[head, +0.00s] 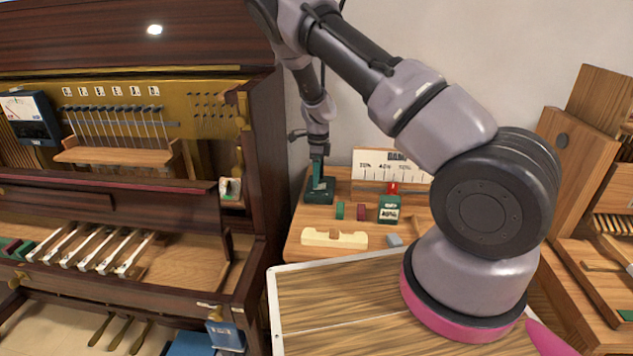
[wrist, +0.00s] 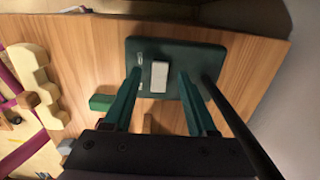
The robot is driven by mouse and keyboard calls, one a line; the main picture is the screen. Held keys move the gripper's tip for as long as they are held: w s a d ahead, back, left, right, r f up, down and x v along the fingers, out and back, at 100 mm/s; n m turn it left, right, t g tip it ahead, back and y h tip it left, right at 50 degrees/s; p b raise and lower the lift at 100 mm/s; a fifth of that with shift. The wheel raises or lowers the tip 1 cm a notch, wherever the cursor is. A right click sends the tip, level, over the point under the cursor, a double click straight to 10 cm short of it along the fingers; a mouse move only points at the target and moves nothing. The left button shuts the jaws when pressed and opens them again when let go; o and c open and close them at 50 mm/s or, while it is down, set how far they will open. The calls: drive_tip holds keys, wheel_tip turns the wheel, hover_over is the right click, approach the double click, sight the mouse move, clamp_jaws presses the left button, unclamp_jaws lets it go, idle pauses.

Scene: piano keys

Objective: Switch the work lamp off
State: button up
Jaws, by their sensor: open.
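The work lamp's dark green base (head: 319,191) stands on the wooden bench at the back, beside the piano. In the wrist view the base (wrist: 200,62) carries a pale rectangular rocker switch (wrist: 159,77). A dark rod (wrist: 236,122) rises from the base's right side, past my gripper. My gripper (wrist: 160,76) is open and empty, pointing down over the base, with its green fingers on either side of the switch. I cannot tell whether the fingertips touch the base. In the head view my gripper (head: 318,172) is above the base. The lamp's head is not clearly visible.
A wooden bench (head: 300,246) holds a notched cream block (head: 334,238), small green and dark red blocks, a green box (head: 389,209) and a scale board (head: 372,166). The open piano (head: 262,160) stands close on the left. A wooden board (head: 330,300) lies in front.

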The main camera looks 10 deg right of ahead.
wheel_tip(320, 180, up, 9)
drive_tip(key=shift+d+f, duration=0.15)
idle(0.4)
